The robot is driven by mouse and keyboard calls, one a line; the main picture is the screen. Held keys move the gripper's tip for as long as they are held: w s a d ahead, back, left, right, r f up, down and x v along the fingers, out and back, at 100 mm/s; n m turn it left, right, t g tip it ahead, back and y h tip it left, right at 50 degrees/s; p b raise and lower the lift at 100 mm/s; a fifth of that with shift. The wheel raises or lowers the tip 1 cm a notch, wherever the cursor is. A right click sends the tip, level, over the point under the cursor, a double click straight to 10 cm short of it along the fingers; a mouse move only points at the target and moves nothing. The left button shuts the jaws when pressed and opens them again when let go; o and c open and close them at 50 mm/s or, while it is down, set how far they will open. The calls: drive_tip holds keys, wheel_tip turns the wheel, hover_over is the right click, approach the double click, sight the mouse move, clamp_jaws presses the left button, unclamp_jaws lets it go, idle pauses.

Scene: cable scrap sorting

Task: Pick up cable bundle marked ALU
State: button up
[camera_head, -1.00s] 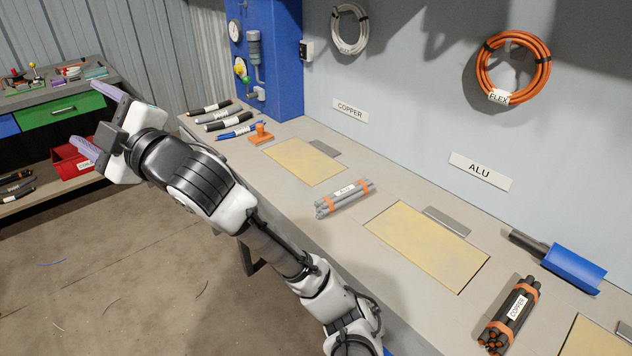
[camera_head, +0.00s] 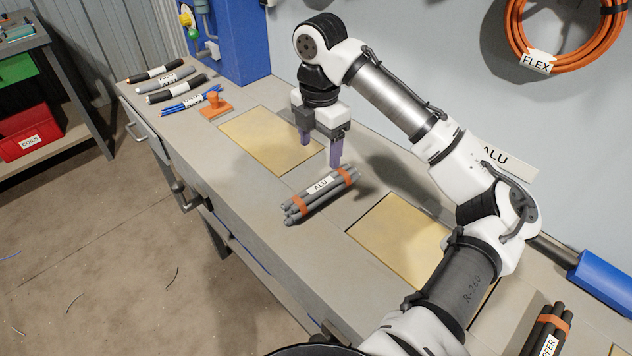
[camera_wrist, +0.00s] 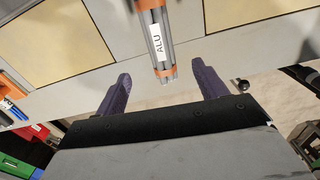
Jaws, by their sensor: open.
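The cable bundle marked ALU (camera_head: 320,193) is a set of grey rods with orange bands and a white label, lying on the bench between two tan panels. My gripper (camera_head: 319,152) points down above the bench, just behind the bundle, with its purple fingers apart and nothing between them. In the wrist view the ALU bundle (camera_wrist: 157,40) lies beyond the fingertips, lined up roughly between them. My gripper's fingers (camera_wrist: 160,80) are wide open there. The bundle is not touched by the fingers as far as I can tell.
A tan panel (camera_head: 268,140) lies left of the bundle and another (camera_head: 400,222) right of it. A bundle marked COPPER (camera_head: 550,335) lies at the lower right. An orange stamp-like object (camera_head: 215,104) and several cables lie at the far left. The wall stands behind.

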hover_over(319, 186)
drive_tip(key=f, duration=0.7)
drive_tip(key=shift+s+f+p, duration=0.1)
drive_tip(key=shift+s+p, duration=0.1)
drive_tip(key=shift+p, duration=0.15)
drive_tip(key=shift+w+f+p, duration=0.15)
drive_tip(key=shift+f+p, duration=0.25)
drive_tip(key=shift+f, duration=1.15)
drive_tip(key=shift+w+f+p, duration=0.1)
drive_tip(key=shift+f+p, duration=0.3)
drive_tip(key=shift+f, duration=1.1)
drive_tip(key=shift+c, duration=0.4)
drive_tip(key=shift+r, duration=0.1)
drive_tip(key=c, duration=1.4)
